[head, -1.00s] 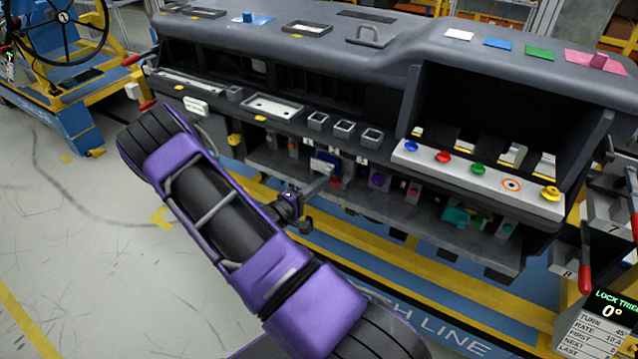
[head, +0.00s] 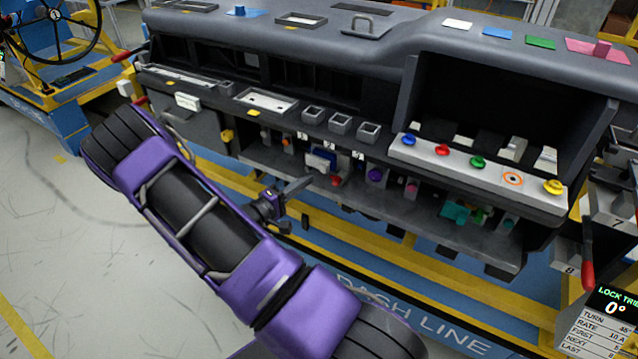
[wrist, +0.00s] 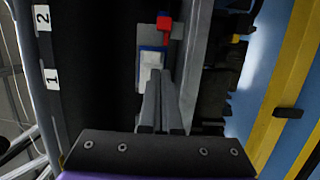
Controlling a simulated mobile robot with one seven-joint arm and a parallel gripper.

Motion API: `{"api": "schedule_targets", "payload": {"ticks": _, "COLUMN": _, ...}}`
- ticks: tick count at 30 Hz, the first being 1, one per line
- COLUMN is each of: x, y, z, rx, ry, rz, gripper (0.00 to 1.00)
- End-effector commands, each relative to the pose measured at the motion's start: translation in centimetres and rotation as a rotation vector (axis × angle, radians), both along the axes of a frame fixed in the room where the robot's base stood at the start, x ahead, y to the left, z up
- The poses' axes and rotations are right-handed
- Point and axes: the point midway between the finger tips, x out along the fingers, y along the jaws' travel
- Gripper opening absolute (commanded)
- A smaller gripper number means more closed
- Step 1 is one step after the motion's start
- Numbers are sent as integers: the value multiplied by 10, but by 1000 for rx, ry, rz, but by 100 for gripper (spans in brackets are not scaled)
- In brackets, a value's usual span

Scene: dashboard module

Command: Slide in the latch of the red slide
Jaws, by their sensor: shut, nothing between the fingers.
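In the head view a small red part (head: 336,181), which looks like the red slide, sits on the low shelf under the dashboard, beside a blue and white block (head: 322,160). In the wrist view the red part (wrist: 164,23) is at the top, just beyond the white and blue block (wrist: 150,66). My gripper (head: 308,181) is shut and empty, a little left of the red part in the head view. In the wrist view my gripper (wrist: 159,78) overlaps the lower edge of the white block; I cannot tell whether it touches. The latch is too small to make out.
The dashboard's upper ledge (head: 285,125) overhangs the shelf. A purple knob (head: 375,174) and other coloured parts stand farther right on the shelf. A yellow rail (head: 355,235) runs below. Number labels 1 and 2 show at left in the wrist view. Open floor lies at left.

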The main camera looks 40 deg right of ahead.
Motion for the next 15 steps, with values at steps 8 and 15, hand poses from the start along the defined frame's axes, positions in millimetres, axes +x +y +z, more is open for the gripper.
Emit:
{"api": "schedule_targets", "payload": {"ticks": 8, "x": -8, "y": 58, "z": 1, "rx": 1, "ry": -1, "rz": 4, "gripper": 0}}
{"api": "schedule_targets", "payload": {"ticks": 15, "x": -11, "y": 77, "z": 2, "rx": 0, "ry": 0, "rz": 2, "gripper": 0}}
